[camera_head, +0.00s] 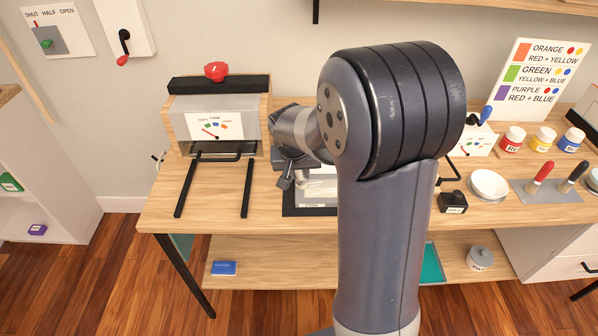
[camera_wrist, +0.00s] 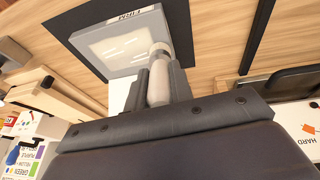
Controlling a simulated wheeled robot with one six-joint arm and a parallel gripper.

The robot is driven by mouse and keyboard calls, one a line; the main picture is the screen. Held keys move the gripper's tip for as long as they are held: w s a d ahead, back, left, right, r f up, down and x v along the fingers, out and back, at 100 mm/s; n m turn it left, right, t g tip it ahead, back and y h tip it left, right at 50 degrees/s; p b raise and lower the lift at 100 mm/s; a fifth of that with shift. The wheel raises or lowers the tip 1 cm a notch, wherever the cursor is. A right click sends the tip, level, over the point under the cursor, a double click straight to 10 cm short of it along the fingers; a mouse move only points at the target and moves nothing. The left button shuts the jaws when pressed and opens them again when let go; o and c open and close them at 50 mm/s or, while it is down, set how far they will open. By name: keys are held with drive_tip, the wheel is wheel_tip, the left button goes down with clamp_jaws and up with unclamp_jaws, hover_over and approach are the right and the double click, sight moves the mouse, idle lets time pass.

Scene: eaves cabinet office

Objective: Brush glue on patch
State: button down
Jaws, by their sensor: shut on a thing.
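My gripper (camera_wrist: 160,72) is shut on a pale, round-ended handle (camera_wrist: 158,92); I cannot tell whether it belongs to a brush. In the wrist view, the handle's rounded end overlaps a grey-framed board with a pale panel (camera_wrist: 112,46) and a label reading "FIRM". I cannot tell whether it touches the board, nor whether the pale panel is the patch. In the head view, the board lies on a black-edged mat (camera_head: 292,210) on the bench, largely hidden by my arm. No glue is clearly visible. A small black labelled jar (camera_head: 453,202) stands right of my arm.
A wooden-sided press (camera_head: 217,112) with a red knob and black rails stands left of my gripper. At right are a white bowl (camera_head: 489,185), red- and black-handled tools on a grey mat (camera_head: 533,195), and several paint jars (camera_head: 543,138).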

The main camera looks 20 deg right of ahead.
drive_tip(key=r, duration=0.1)
drive_tip(key=r+p, duration=0.1)
drive_tip(key=r, duration=0.1)
drive_tip(key=shift+s+d, duration=0.1)
drive_tip(key=shift+d, duration=0.2)
drive_tip(key=shift+a+r+p, duration=0.15)
drive_tip(key=shift+r+p, duration=0.45)
drive_tip(key=shift+r, duration=0.1)
drive_tip(key=shift+r+p, duration=1.25)
drive_tip(key=shift+r, duration=0.55)
drive_tip(key=shift+f, duration=0.1)
